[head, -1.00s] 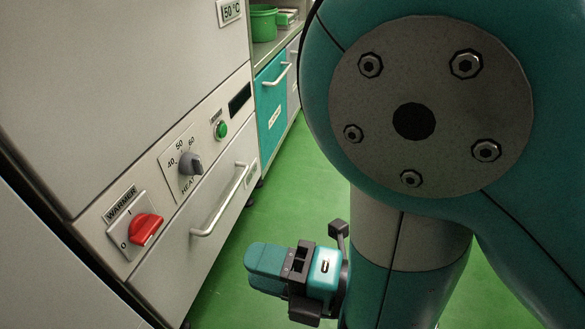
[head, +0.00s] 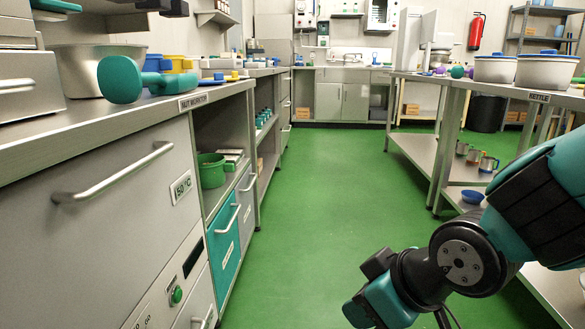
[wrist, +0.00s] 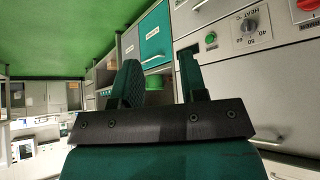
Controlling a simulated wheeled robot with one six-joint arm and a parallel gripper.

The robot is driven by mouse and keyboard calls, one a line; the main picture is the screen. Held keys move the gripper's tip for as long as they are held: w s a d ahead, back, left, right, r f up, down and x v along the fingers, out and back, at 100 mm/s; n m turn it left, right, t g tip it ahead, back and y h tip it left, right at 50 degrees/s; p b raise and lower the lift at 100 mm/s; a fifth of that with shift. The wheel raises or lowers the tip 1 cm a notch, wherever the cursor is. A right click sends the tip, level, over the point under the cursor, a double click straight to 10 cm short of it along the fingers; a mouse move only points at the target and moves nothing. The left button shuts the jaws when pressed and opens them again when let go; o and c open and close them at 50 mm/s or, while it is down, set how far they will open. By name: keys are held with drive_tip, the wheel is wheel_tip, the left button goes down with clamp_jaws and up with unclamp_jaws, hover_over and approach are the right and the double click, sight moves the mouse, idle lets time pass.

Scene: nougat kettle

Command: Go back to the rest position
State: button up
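My gripper (wrist: 160,80) shows in the wrist view with its two teal fingers apart and nothing between them. The fingertips are not clear there.
The warmer cabinet (head: 120,205) with its handle stands close on the left, under a worktop with a steel pot (head: 90,68).

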drive_tip(key=s+d+r+m+g+p, duration=0.1)
drive_tip(key=s+d+r+g+p, duration=0.15)
drive_tip(key=s+r, duration=0.4)
drive_tip(key=s+d+r+m+g+p, duration=0.1)
drive_tip(key=s+d+r+g+p, duration=0.15)
drive_tip(key=s+r+p, duration=0.35)
wheel_tip(320, 180, up, 36)
drive_tip(key=w+p, duration=0.1)
drive_tip(key=p, duration=3.2)
drive_tip(key=shift+w+a, duration=0.25)
